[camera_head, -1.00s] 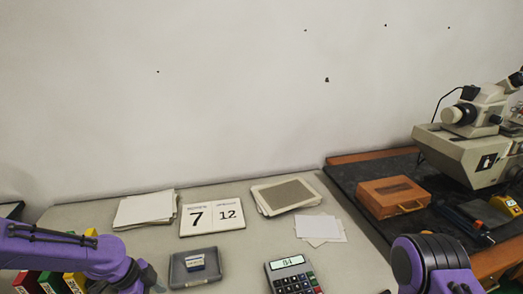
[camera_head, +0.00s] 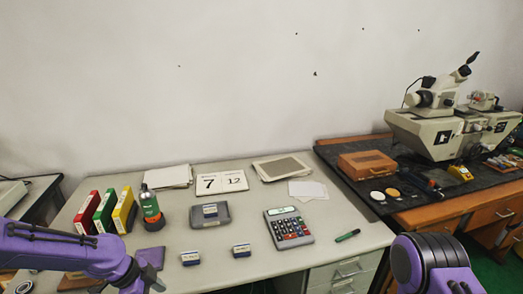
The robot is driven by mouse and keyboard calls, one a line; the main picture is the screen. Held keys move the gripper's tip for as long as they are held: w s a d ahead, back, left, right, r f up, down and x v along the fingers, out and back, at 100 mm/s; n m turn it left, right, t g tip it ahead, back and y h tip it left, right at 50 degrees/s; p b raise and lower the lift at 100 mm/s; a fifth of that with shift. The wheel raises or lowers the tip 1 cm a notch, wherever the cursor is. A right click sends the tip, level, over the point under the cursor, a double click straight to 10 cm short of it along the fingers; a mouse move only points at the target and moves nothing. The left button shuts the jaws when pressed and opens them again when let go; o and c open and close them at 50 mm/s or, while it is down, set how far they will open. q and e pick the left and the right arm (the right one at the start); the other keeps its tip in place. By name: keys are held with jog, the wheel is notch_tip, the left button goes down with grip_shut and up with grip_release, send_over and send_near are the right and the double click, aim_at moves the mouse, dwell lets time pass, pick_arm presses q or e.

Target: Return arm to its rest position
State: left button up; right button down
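My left arm comes in from the left edge, low over the near left of the table. Its gripper (camera_head: 152,283) is at the bottom edge of the picture, partly cut off, and I cannot tell whether it is open or holds anything. My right arm (camera_head: 433,262) rises at the bottom right, in front of the drawers. Its gripper is not in view. A small ring-like item (camera_head: 24,288) shows at the bottom left corner, partly cut off.
The grey table (camera_head: 330,262) carries red, green and yellow binders (camera_head: 122,212), a green-orange bottle (camera_head: 150,205), a grey case (camera_head: 210,215), a calculator (camera_head: 288,228), a marker (camera_head: 347,236) and small blue-white blocks (camera_head: 241,250). A microscope (camera_head: 440,110) stands back right.

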pick_arm(q)
jog(key=w+n+t, duration=0.3)
jog(key=w+n, duration=0.2)
jog(key=n, duration=0.2)
jog(key=s+a+f+n+t+y+b, duration=0.25)
jog(key=s+f+n+y, duration=0.3)
jog(key=f+n, duration=0.65)
jog(key=s+f+n+g+y+b, duration=0.1)
jog(key=s+f, duration=0.4)
jog(key=s, duration=0.6)
jog(key=s+f+n+g+y+b, duration=0.1)
jog(key=s+f, duration=0.4)
jog(key=s, duration=0.7)
jog(key=shift+a+f+n+g+b, duration=0.2)
jog(key=shift+a+n+g+b, duration=0.15)
jog(key=shift+g+b, duration=0.25)
pick_arm(e)
jog(key=f, duration=0.5)
jog(key=shift+w+f, duration=0.35)
